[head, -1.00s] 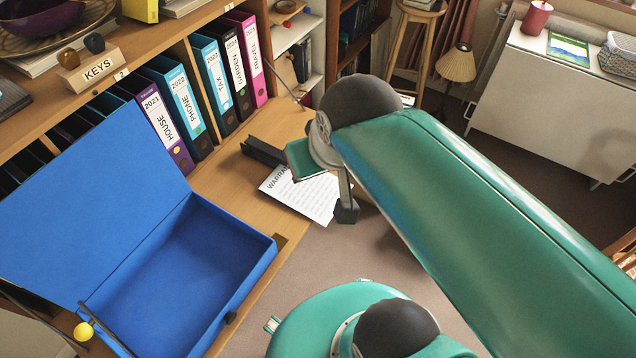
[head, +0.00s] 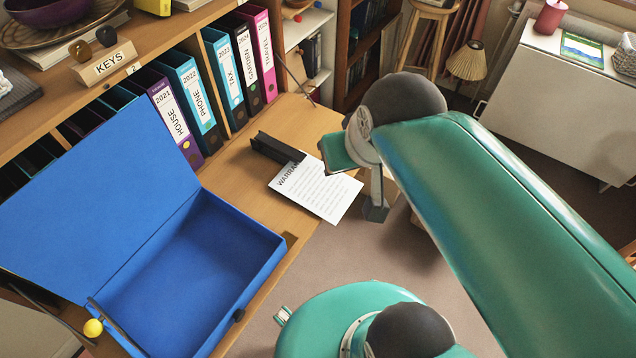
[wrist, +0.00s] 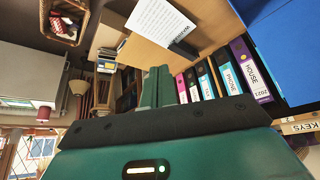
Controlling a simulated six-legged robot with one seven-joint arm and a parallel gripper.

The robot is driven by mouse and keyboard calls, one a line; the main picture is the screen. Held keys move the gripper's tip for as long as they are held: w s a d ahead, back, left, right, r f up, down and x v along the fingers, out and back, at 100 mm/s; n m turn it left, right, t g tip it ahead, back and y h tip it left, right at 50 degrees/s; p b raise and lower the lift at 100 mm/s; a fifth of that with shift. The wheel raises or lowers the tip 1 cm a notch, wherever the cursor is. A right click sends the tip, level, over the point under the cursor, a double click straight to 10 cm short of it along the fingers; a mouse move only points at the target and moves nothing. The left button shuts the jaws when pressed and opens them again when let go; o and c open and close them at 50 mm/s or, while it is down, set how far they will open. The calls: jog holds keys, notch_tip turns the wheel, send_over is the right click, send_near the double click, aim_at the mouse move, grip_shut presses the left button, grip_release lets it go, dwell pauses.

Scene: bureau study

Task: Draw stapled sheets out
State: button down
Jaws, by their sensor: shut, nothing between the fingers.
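White printed sheets headed "WARRA…" (head: 322,192) lie on the desk's front edge, with a corner out over the edge. A black stapler (head: 276,147) lies at their far left corner, touching or overlapping it; whether the corner is inside its jaws I cannot tell. In the wrist view the sheets (wrist: 160,22) and stapler (wrist: 183,48) are beyond my fingers. My gripper (wrist: 157,72) is shut and empty, its two green fingers side by side. It is apart from the sheets.
An open blue box file (head: 190,275) fills the desk's left part. Ring binders (head: 188,95) stand in the shelf behind, below a KEYS sign (head: 106,64). Bare desk (head: 235,180) lies between box and stapler. Floor is open in front of the desk.

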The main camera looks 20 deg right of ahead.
jog(key=c, duration=1.7)
grip_release()
jog(key=w+d+f+m+t+y, duration=0.2)
jog(key=d+f+y, duration=0.3)
jog(key=f, duration=0.6)
jog(key=w+d+f+m+t+y, duration=0.1)
jog(key=d+f+m+t+y, duration=0.15)
jog(key=d+f+y, duration=0.55)
jog(key=w+d+f+m+t+y, duration=0.1)
jog(key=w+d+f+m+y, duration=0.15)
jog(key=f, duration=1.05)
jog(key=x, duration=0.8)
jog(key=shift+f, duration=0.25)
